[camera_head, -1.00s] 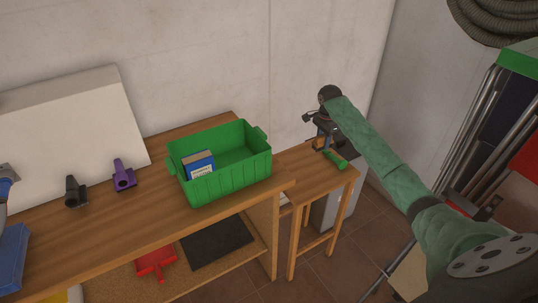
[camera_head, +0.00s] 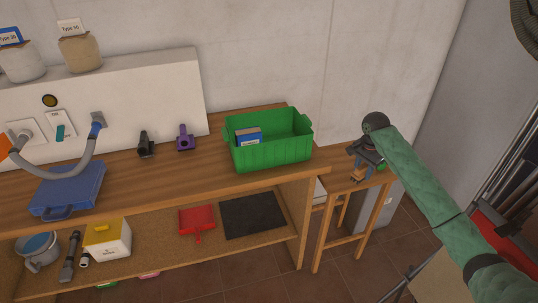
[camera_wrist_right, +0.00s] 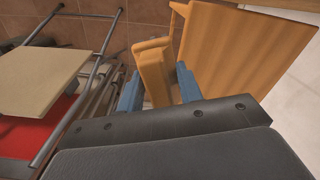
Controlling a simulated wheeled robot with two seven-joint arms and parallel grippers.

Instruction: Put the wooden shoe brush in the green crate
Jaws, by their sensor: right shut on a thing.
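The wooden shoe brush (camera_wrist_right: 153,76) is between the blue fingers of my right gripper (camera_wrist_right: 157,92) in the right wrist view. In the head view my right gripper (camera_head: 358,170) is shut on the brush (camera_head: 357,179), of which only a small part shows, at the small wooden table. I cannot tell whether the brush touches the table. The green crate (camera_head: 272,153) stands on the workbench to the left of the gripper, open at the top, with a blue and white box (camera_head: 248,136) inside. My left gripper is in neither view.
The small wooden table (camera_head: 340,184) stands right of the workbench (camera_head: 200,190). A green object (camera_head: 382,167) is partly hidden by my arm.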

